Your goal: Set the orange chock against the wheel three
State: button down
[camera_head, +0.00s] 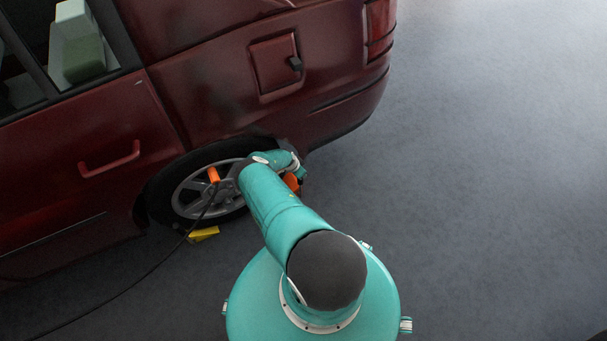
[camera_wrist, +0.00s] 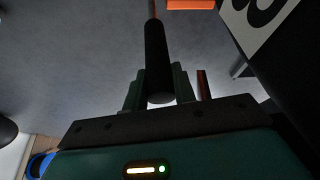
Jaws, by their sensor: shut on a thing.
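The car's rear wheel (camera_head: 207,190) is at centre left in the head view, under a dark red car body. An orange piece (camera_head: 292,182), likely the orange chock, shows at the wheel's right side, just below my arm's end; my arm hides much of it. In the wrist view my gripper (camera_wrist: 158,92) is shut on a dark round handle (camera_wrist: 158,60). An orange part (camera_wrist: 190,4) shows at the top edge there, cut off by the frame. I cannot tell whether the chock touches the tyre.
A yellow chock (camera_head: 204,234) lies on the floor at the wheel's lower left. An orange grip (camera_head: 213,175) with a dark cord is in front of the wheel. A white numbered label (camera_wrist: 262,22) shows in the wrist view. Grey floor at right is clear.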

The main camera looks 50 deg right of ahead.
jog(key=shift+w, duration=0.1)
jog(key=a, duration=0.1)
jog(key=w+a, duration=0.1)
jog(key=a, duration=0.1)
jog(key=w+a, duration=0.1)
jog(key=a, duration=0.1)
jog(key=shift+w+a+f, duration=0.2)
jog(key=shift+w+f, duration=0.05)
dwell(0.6)
jog(key=shift+w+a+f, duration=0.2)
jog(key=shift+a, duration=0.3)
jog(key=shift+w+a, duration=0.35)
jog(key=shift+a, duration=0.4)
jog(key=shift+w+a, duration=0.3)
jog(key=shift+a, duration=0.4)
jog(key=shift+w+a, duration=0.35)
jog(key=shift+a, duration=0.4)
dwell(0.4)
jog(key=shift+f, duration=0.1)
dwell(0.3)
